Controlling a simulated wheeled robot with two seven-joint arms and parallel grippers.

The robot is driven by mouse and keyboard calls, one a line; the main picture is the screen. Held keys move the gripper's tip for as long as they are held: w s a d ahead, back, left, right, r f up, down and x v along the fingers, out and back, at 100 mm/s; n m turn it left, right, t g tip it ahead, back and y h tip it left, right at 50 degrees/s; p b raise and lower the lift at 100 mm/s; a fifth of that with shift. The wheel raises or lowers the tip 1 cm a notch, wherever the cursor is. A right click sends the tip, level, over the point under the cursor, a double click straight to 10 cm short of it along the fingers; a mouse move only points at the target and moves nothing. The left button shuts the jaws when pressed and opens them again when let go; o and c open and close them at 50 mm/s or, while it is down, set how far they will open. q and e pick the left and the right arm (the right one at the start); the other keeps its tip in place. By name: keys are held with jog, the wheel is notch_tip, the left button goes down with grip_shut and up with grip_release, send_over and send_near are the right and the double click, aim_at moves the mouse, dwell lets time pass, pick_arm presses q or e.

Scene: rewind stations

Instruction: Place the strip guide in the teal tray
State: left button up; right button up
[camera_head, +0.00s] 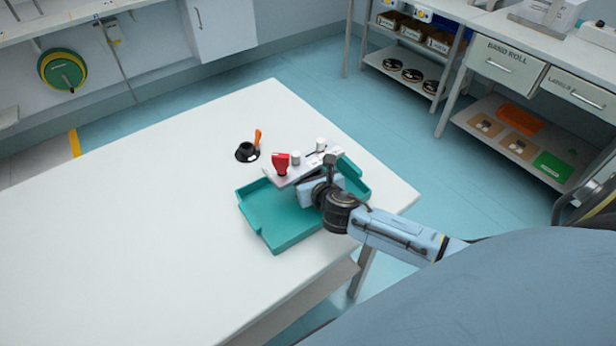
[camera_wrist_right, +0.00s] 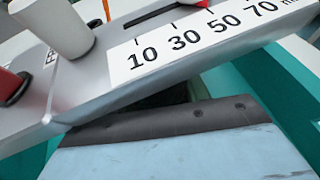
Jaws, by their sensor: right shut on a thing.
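The strip guide (camera_head: 302,167) is a silver bar with white rollers, a red knob and a scale in mm. It also shows in the right wrist view (camera_wrist_right: 120,85), its printed scale facing up. My right gripper (camera_head: 318,184) is shut on it and holds it across the back part of the teal tray (camera_head: 272,236). The tray sits on the white table, and its visible front left floor is bare. The guide and my gripper hide part of the tray. I cannot tell whether the guide touches the tray. My left gripper is not in view.
A black round piece (camera_head: 246,152) and an orange-handled item (camera_head: 257,138) stand on the table behind the tray. The white table (camera_head: 130,210) is clear to the left. Shelves with boxes and reels (camera_head: 412,75) and a drawer unit (camera_head: 505,65) stand beyond the table.

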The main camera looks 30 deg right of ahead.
jog(key=shift+r, duration=0.15)
jog(key=o, duration=1.3)
jog(key=p+v, duration=0.2)
jog(key=v, duration=1)
jog(key=shift+p, duration=0.35)
